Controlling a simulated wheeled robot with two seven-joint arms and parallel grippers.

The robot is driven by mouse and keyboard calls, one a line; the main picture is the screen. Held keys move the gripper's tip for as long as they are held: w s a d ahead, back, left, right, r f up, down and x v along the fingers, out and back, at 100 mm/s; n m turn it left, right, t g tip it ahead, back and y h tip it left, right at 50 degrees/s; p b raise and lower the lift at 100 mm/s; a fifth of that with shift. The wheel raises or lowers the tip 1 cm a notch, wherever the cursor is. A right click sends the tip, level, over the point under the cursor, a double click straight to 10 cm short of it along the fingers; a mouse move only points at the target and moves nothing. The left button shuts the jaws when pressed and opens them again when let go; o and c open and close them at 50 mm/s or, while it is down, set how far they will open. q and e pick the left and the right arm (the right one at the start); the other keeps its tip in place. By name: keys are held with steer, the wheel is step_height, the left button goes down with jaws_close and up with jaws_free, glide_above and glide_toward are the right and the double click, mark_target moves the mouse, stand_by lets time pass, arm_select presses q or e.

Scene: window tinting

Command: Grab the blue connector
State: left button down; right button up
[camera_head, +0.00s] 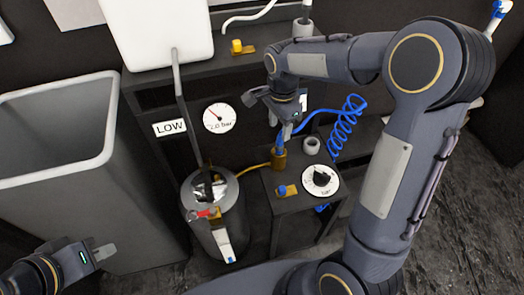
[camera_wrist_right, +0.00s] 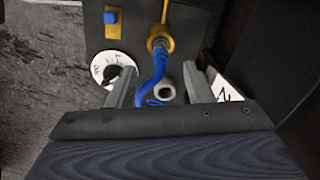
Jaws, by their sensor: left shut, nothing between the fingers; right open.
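The blue connector (camera_head: 280,144) stands upright in a brass fitting (camera_head: 279,160) on the dark stand, joined to the blue coiled hose (camera_head: 345,125). In the right wrist view the blue connector (camera_wrist_right: 160,60) and its hose lie between the finger lines of my right gripper (camera_wrist_right: 160,78). That gripper is open. In the head view my right gripper (camera_head: 286,127) is right above the connector and partly hides its upper end. I cannot tell whether a finger touches it. My left gripper (camera_head: 103,252) is shut and empty at the lower left, far from the connector.
A dial (camera_head: 320,180), a blue-and-yellow valve (camera_head: 286,191) and a grey ring holder (camera_head: 311,146) are close to the connector. A metal tank (camera_head: 217,235) with a yellow hose stands left of it. A grey bin (camera_head: 62,185) fills the left side. A gauge (camera_head: 219,117) is behind.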

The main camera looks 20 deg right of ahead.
mark_target(280, 141)
steer(key=f, duration=0.5)
steer(key=f+b, duration=0.1)
steer(key=f, duration=0.1)
steer(key=shift+w+d+f, duration=0.1)
steer(key=shift+d+f, duration=0.2)
jaws_close()
